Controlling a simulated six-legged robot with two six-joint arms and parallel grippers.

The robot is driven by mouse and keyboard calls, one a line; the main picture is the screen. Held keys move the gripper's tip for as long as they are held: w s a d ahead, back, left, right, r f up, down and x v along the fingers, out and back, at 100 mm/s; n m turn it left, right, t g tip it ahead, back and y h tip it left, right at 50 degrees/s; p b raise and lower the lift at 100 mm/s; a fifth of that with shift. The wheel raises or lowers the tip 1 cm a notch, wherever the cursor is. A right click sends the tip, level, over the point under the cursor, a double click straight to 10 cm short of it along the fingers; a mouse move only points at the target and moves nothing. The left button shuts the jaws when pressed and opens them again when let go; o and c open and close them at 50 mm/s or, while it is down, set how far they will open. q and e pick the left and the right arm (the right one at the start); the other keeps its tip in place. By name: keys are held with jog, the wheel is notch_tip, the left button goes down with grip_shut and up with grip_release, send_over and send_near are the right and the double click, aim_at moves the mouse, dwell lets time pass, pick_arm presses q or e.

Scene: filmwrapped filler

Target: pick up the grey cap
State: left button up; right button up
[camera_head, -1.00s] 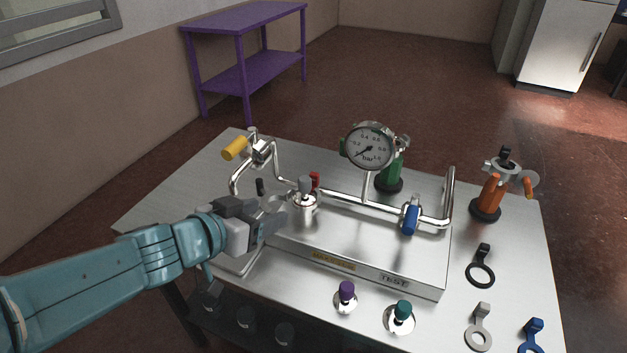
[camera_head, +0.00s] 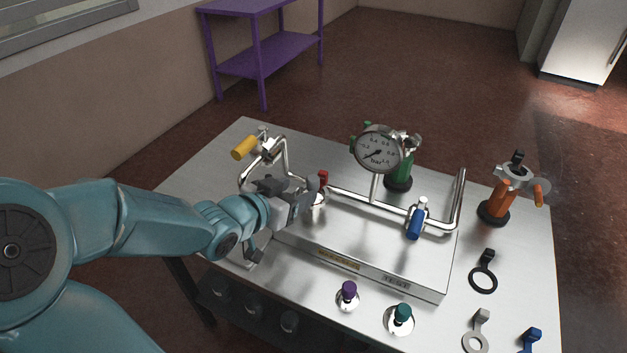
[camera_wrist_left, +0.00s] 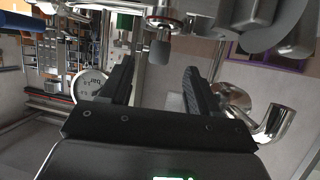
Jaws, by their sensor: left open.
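The grey cap (camera_wrist_left: 160,52) shows in the wrist view as a small dark grey cylinder on a silver fitting, in the gap between my left gripper's two fingertips. It looks a little beyond the tips, and I see no contact. In the head view my left gripper (camera_head: 300,192) is over the left part of the metal panel, beside the silver fitting (camera_head: 318,213). There the cap is hard to tell apart from the grey fingers. My left gripper (camera_wrist_left: 158,66) is open and empty. My right gripper is not in view.
A red cap (camera_head: 323,177) is close to my gripper. A yellow handle (camera_head: 244,147) is at the back left. Purple (camera_head: 349,289) and teal (camera_head: 403,312) caps are at the front. The table's right side has several spanners.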

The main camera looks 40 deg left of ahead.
aim_at(309, 186)
pick_arm(q)
jog(key=x, duration=0.3)
jog(key=shift+b, duration=0.3)
jog(key=x, duration=0.4)
jog(key=shift+w+f, duration=0.3)
jog(key=shift+s, duration=0.1)
jog(key=c, duration=1.1)
jog(key=shift+r, duration=0.15)
